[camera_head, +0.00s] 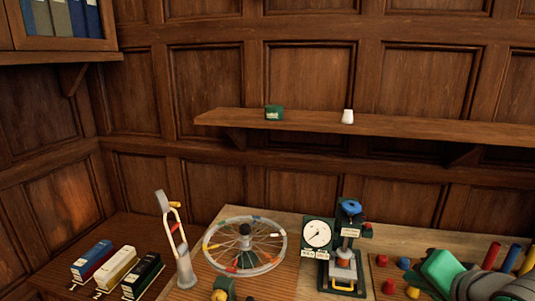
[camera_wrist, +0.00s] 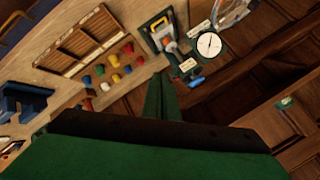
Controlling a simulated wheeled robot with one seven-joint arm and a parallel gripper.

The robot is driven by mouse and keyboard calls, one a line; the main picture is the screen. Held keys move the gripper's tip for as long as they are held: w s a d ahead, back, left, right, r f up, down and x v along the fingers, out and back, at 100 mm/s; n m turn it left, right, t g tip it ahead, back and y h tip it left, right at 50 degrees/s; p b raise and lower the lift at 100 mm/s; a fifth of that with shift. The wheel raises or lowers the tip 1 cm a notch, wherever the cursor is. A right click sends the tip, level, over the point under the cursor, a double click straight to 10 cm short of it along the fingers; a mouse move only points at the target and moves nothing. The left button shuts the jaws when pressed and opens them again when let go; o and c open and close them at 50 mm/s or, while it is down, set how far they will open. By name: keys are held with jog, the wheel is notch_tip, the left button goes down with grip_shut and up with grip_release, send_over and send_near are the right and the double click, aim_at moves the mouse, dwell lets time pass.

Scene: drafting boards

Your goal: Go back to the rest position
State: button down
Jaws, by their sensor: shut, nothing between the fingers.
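My gripper (camera_wrist: 162,82) shows in the wrist view as two dark green fingers pressed together, with nothing between them. Its wide green body fills the bottom of that view. In the head view, the green body of my gripper shows at the lower right, with a grey arm link behind it, over the right part of the bench. The fingertips are hard to make out there. The gripper appears apart from the press with a blue top (camera_head: 349,212) and the dial gauge (camera_head: 317,234), which stand to its left.
A spoked wheel (camera_head: 216,246), a grey stand (camera_head: 185,272) and several labelled boxes (camera_head: 117,268) occupy the left. Coloured pegs (camera_wrist: 114,77) and a slotted wooden rack (camera_wrist: 82,43) lie near my gripper. A wall shelf (camera_head: 400,126) holds a green box (camera_head: 274,113) and white cup (camera_head: 347,117).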

jog(key=w+a+f+t+y, duration=0.4)
jog(key=w+a+f+t, duration=0.25)
jog(key=w+a, duration=0.5)
jog(key=s+a+f+m+t+h, duration=0.1)
jog(key=s+a+f+h, duration=0.15)
jog(key=a+f, duration=0.35)
jog(key=s+a+f+m+h, duration=0.1)
jog(key=s+a+f, duration=0.3)
jog(key=f, duration=0.5)
jog(key=s+a+f+n+g+h, duration=0.1)
jog(key=s+a+f+n, duration=0.15)
jog(key=s+f, duration=0.5)
jog(key=s+a+f+n+g+h, duration=0.1)
jog(key=s+a+f, duration=0.35)
jog(key=s, duration=0.55)
jog(key=s+n+y, duration=0.2)
jog(key=s+n, duration=0.6)
jog(key=s, duration=0.9)
jog(key=shift+s+a+f+n, duration=0.15)
jog(key=shift+a+f+n, duration=0.05)
jog(key=shift+a+n, duration=0.15)
